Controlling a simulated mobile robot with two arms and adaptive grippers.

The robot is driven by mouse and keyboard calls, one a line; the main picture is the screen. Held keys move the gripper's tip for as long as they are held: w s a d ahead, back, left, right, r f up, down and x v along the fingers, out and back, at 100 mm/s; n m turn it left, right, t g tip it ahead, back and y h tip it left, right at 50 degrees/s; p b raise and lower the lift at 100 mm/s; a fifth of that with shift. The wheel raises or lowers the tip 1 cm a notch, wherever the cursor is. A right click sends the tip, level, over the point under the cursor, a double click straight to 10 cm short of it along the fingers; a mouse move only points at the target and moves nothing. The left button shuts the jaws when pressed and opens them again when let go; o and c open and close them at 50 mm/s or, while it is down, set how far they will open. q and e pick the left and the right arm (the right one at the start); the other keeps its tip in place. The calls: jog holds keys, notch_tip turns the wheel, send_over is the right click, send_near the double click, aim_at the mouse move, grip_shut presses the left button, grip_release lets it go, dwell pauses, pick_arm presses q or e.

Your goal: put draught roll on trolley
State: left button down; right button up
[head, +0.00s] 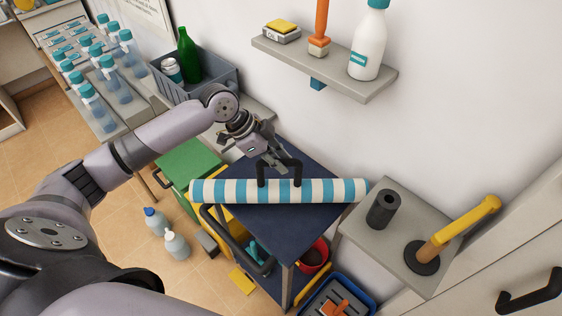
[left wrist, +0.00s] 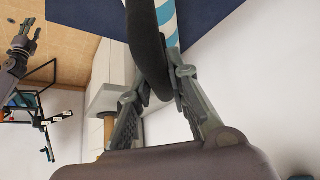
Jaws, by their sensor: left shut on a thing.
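The draught roll (head: 235,190), a long tube with blue and white stripes, lies level across the top of the trolley (head: 290,235). Its right end reaches past the top. My left gripper (head: 272,158) is over the roll's middle, shut on its black handle. In the left wrist view, the fingers (left wrist: 160,92) close around the dark handle, with the striped roll (left wrist: 166,22) beside it. I cannot tell whether the roll rests on the top or hangs just above it. My right gripper (left wrist: 27,36) shows small in the left wrist view, apparently open and empty.
A grey shelf (head: 400,240) with a black cylinder (head: 383,209) and a yellow-handled tool (head: 455,230) stands right of the trolley. A wall shelf (head: 330,75) hangs above. A grey crate (head: 215,85) and a green box (head: 190,160) are behind left. Spray bottles (head: 176,245) stand on the floor.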

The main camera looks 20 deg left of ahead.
pick_arm(q)
jog(key=shift+w+d, duration=0.15)
jog(key=shift+d, duration=0.15)
jog(key=shift+a+f+p, duration=0.15)
jog(key=shift+f+p, duration=0.2)
jog(key=shift+f, duration=0.35)
jog(key=c, duration=1.5)
grip_release()
jog(key=b+v, duration=0.2)
jog(key=v, duration=1)
